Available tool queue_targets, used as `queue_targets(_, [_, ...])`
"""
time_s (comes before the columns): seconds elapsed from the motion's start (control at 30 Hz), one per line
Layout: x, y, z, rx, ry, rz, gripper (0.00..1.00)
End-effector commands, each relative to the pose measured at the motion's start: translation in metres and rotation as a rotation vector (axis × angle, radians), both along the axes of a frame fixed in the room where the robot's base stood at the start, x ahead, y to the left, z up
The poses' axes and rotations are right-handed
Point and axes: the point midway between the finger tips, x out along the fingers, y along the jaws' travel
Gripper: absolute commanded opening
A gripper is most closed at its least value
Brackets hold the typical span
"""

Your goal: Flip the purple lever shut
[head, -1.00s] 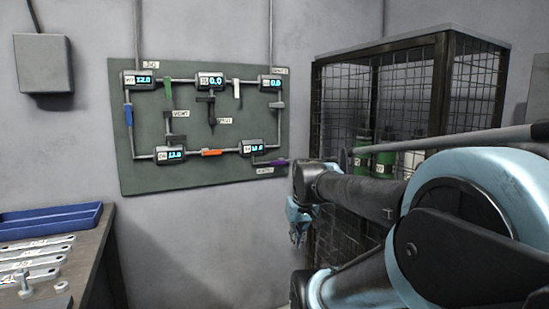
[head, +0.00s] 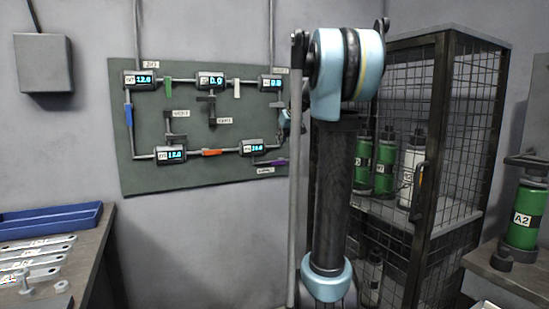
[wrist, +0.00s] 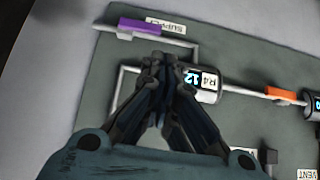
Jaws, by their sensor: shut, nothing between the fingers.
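The purple lever (head: 278,162) is at the lower right of the green wall panel (head: 200,183), lying roughly level. In the wrist view the purple lever (wrist: 140,27) is at the upper left, beside a label that seems to read SUPPLY. My gripper (wrist: 160,62) is shut and empty in front of the panel, next to a small display (wrist: 202,84). The fingertips look apart from the purple lever in the picture; the depth gap is unclear. In the head view my gripper (head: 286,122) shows only partly at the panel's right edge, behind my arm.
The panel also bears an orange lever (head: 211,152), a blue lever (head: 128,116), a green lever (head: 168,92), pipes and several displays. A wire cage (head: 470,140) with bottles stands to the right. A bench (head: 90,250) with a blue tray (head: 50,222) is at the left.

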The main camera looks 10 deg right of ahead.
Motion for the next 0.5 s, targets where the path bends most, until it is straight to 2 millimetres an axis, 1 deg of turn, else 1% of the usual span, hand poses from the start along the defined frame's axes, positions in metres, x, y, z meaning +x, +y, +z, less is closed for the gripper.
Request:
queue_targets(0.03, [0.013,-0.003,0.005,0.0,-0.014,0.001,0.0])
queue_targets(0.1, [0.026,-0.006,0.011,0.0,-0.029,0.004,0.0])
queue_targets(0.2, [0.036,-0.008,0.015,-0.002,-0.043,0.006,0.0])
queue_targets(0.3, [0.039,-0.008,0.017,-0.003,-0.047,0.007,0.0])
queue_targets(0.5, [0.039,-0.009,0.017,-0.003,-0.047,0.007,0.0])
